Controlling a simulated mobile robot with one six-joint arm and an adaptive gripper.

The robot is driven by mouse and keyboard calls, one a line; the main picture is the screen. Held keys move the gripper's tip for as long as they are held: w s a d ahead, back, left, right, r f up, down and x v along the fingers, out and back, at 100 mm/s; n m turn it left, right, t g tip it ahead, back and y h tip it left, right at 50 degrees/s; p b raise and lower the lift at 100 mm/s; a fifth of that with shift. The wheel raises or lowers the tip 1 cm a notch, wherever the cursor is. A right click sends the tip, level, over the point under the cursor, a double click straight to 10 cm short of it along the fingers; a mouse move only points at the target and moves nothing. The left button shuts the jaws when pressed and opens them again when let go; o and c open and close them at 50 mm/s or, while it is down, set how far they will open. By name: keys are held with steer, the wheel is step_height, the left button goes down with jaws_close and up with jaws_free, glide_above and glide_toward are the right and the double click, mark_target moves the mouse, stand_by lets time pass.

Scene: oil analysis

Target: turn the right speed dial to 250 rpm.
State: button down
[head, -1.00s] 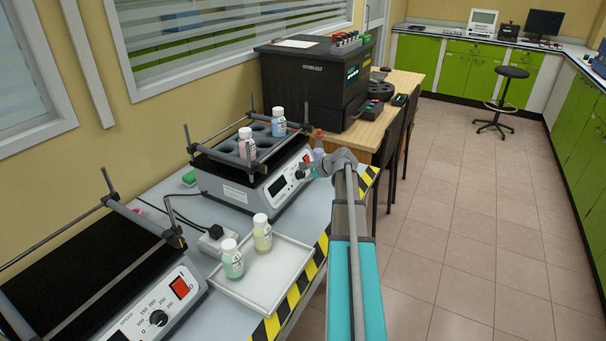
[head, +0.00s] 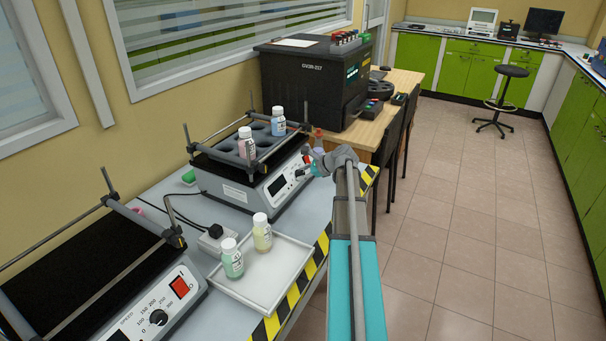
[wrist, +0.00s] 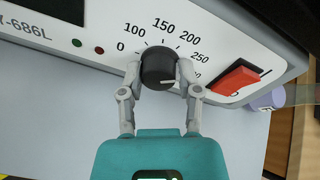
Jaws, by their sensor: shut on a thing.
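The right speed dial (wrist: 158,66) is a black round knob on the far shaker's white front panel. My gripper (wrist: 159,80) is shut on it, one grey finger on each side. The dial's white pointer mark faces right, toward the 250 and 300 side of the printed scale; I cannot read the exact value. The 300 label is partly hidden by the right finger. In the head view, the far shaker (head: 238,190) stands on the bench with my gripper (head: 304,172) at its panel, and the dial is mostly hidden.
A red switch (wrist: 235,77) is close right of the dial. A purple container (wrist: 268,98) stands beyond it. A white tray (head: 278,276) with two bottles lies in front of the far shaker. The near shaker (head: 80,255) has its own dial (head: 158,318).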

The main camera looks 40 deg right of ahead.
steer(key=shift+s+a, duration=0.1)
steer(key=shift+c, duration=1.5)
jaws_free()
steer(key=shift+n, duration=0.4)
